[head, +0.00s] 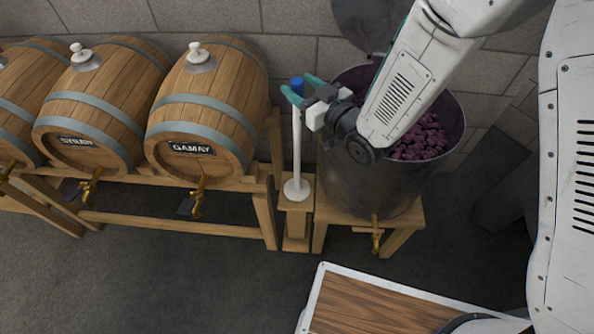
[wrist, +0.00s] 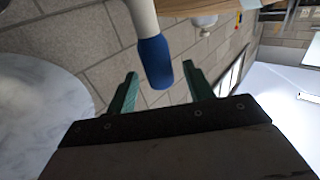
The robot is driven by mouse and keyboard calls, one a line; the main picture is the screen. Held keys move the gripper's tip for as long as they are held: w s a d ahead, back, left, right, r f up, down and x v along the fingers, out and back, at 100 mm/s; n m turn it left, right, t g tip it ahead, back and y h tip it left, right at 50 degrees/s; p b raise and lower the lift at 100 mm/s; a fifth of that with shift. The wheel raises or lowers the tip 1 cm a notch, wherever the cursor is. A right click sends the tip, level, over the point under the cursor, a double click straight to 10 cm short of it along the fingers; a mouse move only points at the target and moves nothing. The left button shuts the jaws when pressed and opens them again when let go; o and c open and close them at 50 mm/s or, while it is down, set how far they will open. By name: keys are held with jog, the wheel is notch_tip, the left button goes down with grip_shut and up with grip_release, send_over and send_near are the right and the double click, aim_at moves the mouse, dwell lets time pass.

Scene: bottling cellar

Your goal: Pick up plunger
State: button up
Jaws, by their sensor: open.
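The plunger is a thin white rod (head: 296,140) with a blue grip on top and a round white disc at its foot. It stands upright on a small wooden stand (head: 297,226) beside the steel vat. My gripper (head: 296,83) has green fingers and is open, reaching from the right at the height of the blue grip (head: 297,84). In the wrist view the blue grip (wrist: 155,62) lies between the two fingertips of my gripper (wrist: 160,70), with a gap visible on each side. The plunger's disc is out of the wrist view.
The steel vat (head: 345,185) full of dark grapes (head: 425,138) stands right of the plunger, under my arm. Its raised lid (head: 365,22) is behind. Barrels, including one labelled GAMAY (head: 225,118), lie on a wooden rack (head: 170,223) to the left.

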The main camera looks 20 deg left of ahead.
jog(key=shift+x, duration=0.9)
jog(key=c, duration=1.1)
jog(key=shift+r, duration=0.1)
